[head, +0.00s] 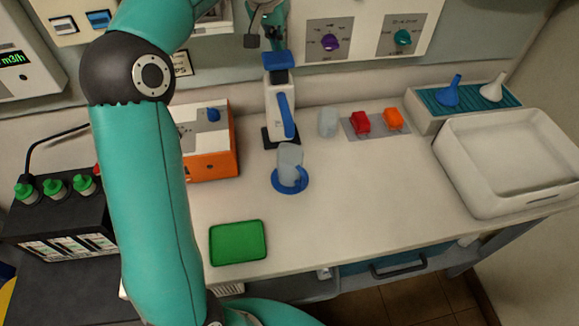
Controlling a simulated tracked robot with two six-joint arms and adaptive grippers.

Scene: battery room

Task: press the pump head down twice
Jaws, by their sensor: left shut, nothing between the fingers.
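A white dispenser (281,100) with a blue pump head (279,61) and a blue downward spout stands on a black base near the back wall. A clear beaker (290,158) sits on a round blue mat (290,181) in front of it. My left gripper (266,36) is shut and empty at the top of the view, just above the pump head. Its small size here makes it hard to tell whether it touches the head. My right gripper is not in view.
An orange-and-white box (212,165) stands left of the dispenser. A small clear cup (328,122), a red block (361,123) and an orange block (393,119) are to its right. A green tray (238,243) lies in front; a white basin (462,140) is far right.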

